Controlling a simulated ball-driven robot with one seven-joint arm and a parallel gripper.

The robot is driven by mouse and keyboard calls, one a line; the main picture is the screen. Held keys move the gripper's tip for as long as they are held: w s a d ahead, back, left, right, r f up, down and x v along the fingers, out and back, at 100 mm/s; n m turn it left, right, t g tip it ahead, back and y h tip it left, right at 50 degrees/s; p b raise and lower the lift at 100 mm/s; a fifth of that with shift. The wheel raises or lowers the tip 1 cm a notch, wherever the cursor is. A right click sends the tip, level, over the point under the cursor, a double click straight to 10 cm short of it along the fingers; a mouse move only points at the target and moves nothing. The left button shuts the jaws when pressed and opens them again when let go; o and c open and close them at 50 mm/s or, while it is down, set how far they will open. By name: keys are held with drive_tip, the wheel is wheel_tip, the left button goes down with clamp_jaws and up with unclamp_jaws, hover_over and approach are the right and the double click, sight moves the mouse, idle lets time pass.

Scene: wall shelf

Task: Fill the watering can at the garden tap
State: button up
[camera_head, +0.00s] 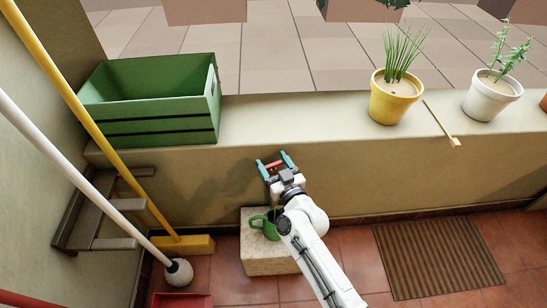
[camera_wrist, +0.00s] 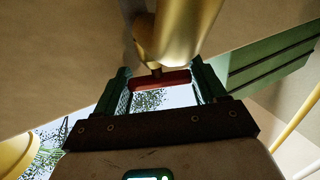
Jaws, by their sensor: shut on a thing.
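The garden tap (camera_wrist: 178,35) is brass and fills the upper middle of the wrist view. Its red handle (camera_wrist: 160,81) lies crosswise between the teal fingers of my gripper (camera_wrist: 161,88), which is shut on it. In the head view my gripper (camera_head: 274,165) is at the front face of the wall, with the red handle between its fingers; the brass body is hidden there. The green watering can (camera_head: 258,224) stands on a pale stone block (camera_head: 268,258) below my gripper, partly hidden by my arm. I cannot see its spout, its inside, or any water.
A green crate (camera_head: 160,125) stands on the wall ledge (camera_head: 300,115) at left. A yellow pot (camera_head: 394,101) and a white pot (camera_head: 490,101) stand at right, with a small stick (camera_head: 440,124) between. A yellow broom (camera_head: 180,244) and white-handled brush (camera_head: 178,271) lean left. A striped mat (camera_head: 440,258) lies right.

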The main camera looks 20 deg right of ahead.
drive_tip(key=shift+a+r+m+h+p, duration=0.1)
drive_tip(key=shift+r+m+h+p, duration=0.3)
drive_tip(key=shift+p, duration=1.3)
drive_tip(key=shift+r+m+h+p, duration=0.1)
drive_tip(key=shift+m+h+p, duration=0.5)
drive_tip(key=shift+p, duration=1.05)
drive_tip(key=shift+h+p, duration=0.5)
drive_tip(key=shift+w+f+m+h+p, duration=0.15)
drive_tip(key=shift+m+h+p, duration=0.55)
drive_tip(key=shift+h, duration=0.4)
drive_tip(key=shift+f+m+g+h, duration=0.2)
drive_tip(key=shift+m+g+h, duration=0.35)
drive_tip(key=shift+h, duration=0.35)
drive_tip(key=o, duration=0.7)
drive_tip(key=shift+s, duration=0.2)
